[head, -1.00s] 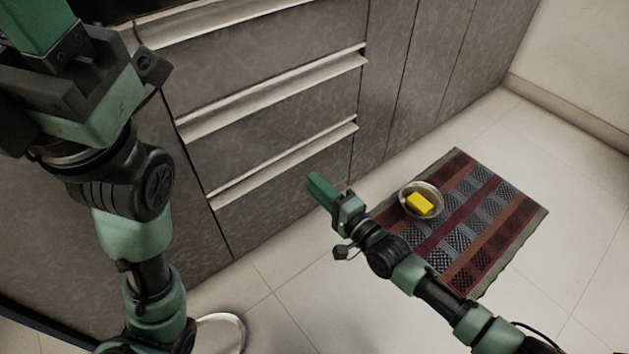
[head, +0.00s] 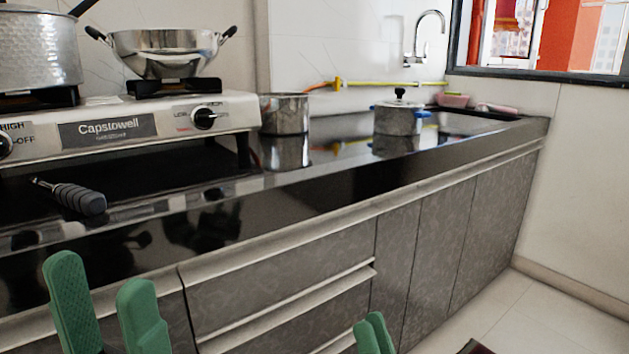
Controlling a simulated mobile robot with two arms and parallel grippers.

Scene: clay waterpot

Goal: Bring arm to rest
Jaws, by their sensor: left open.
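My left gripper (head: 100,277) is at the lower left, in front of the cabinet and below the counter edge. Its two green fingers point up and stand apart, with nothing between them. My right gripper (head: 372,329) shows only as green fingertips at the bottom edge, in front of the lower drawers. The fingertips overlap from this angle, so I cannot tell whether they are apart; no held object shows. Most of both arms is out of view.
The black counter (head: 330,165) carries a stove (head: 120,125) with a wok (head: 165,50) and a large pot (head: 40,50), a black-handled tool (head: 80,197), a steel pot (head: 284,115) and a lidded pot (head: 398,118). Floor (head: 525,315) is open at lower right.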

